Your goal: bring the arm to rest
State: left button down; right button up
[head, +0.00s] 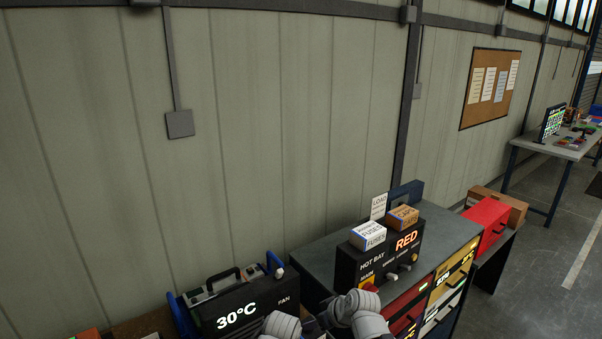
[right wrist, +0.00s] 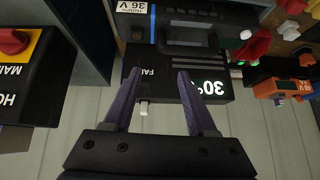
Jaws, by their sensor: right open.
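My right gripper (right wrist: 158,72) is open, with its two dark fingers spread apart and nothing held between them. I cannot tell whether the fingers touch the unit. In the head view, grey-white links of my arm show at the bottom edge, between the fan unit (head: 236,311) reading 30°C and the hot bay box (head: 377,262). My left gripper is in neither view.
A dark cabinet (head: 447,240) with coloured drawers carries the hot bay box, a fuses box (head: 367,236) and an orange box (head: 403,217). A red case (head: 487,222) stands to its right. An orange device (right wrist: 284,88) lies beside the fan unit. The floor (head: 545,270) at right is clear.

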jog(key=s+d+f+m+g+h+b, duration=0.2)
jog(key=s+f+g+h+b, duration=0.4)
jog(key=s+f+b, duration=0.6)
jog(key=s+f+m, duration=0.1)
jog(key=s+f, duration=0.4)
